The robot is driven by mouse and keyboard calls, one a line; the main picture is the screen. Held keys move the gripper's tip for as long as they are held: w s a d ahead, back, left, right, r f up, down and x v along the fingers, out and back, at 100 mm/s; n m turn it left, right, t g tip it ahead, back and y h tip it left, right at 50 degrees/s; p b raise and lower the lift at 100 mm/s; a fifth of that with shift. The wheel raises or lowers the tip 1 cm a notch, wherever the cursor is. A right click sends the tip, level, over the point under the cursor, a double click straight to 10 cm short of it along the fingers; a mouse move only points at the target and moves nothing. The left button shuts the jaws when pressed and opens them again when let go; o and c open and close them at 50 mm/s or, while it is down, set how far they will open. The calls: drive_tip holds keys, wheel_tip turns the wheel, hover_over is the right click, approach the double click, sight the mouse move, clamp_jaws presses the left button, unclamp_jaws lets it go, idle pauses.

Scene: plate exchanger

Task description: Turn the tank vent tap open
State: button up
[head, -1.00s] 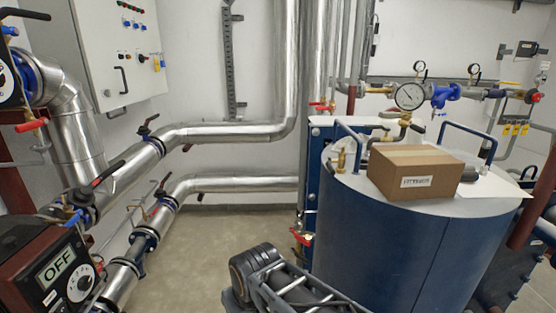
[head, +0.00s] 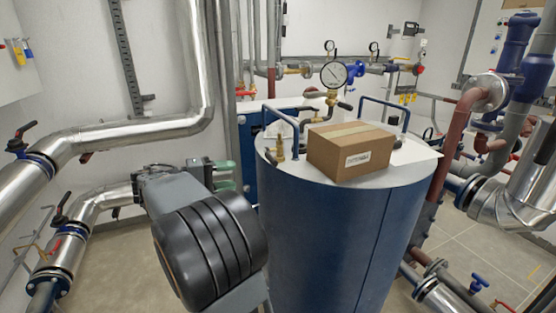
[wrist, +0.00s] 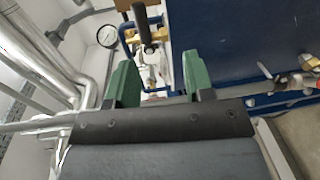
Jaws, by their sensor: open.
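The tank (head: 330,235) is a dark blue upright cylinder with a pale top, right of centre in the head view. A small brass fitting (head: 279,149), which looks like the vent tap, stands on the top's left edge beside a blue rail. Its handle position is too small to read there. In the wrist view a brass tap (wrist: 150,37) with a black handle (wrist: 141,18) shows beyond the fingers; I cannot tell for sure that it is the same one. My gripper (head: 223,175) is left of the tank, its green fingers (wrist: 157,80) apart and empty.
A cardboard box (head: 350,150) sits on the tank top between blue rails. A pressure gauge (head: 334,74) with brass fittings stands behind it. Silver pipes (head: 115,134) run along the left. Pipes and valves crowd the right, above open floor (head: 470,240).

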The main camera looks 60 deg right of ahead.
sight(269, 160)
drive_tip(key=shift+m+g+h, duration=0.3)
drive_tip(key=shift+m+g, duration=0.3)
drive_tip(key=x, duration=0.4)
drive_tip(key=r+p+x, duration=0.1)
drive_tip(key=x, duration=0.3)
drive_tip(key=p+x, duration=0.1)
drive_tip(key=x, duration=0.3)
drive_tip(key=shift+w+d+r, duration=0.1)
drive_tip(key=shift+d+r, duration=0.2)
drive_tip(key=shift+d, duration=0.2)
drive_tip(key=shift+x, duration=0.95)
drive_tip(key=shift+f, duration=0.1)
clamp_jaws()
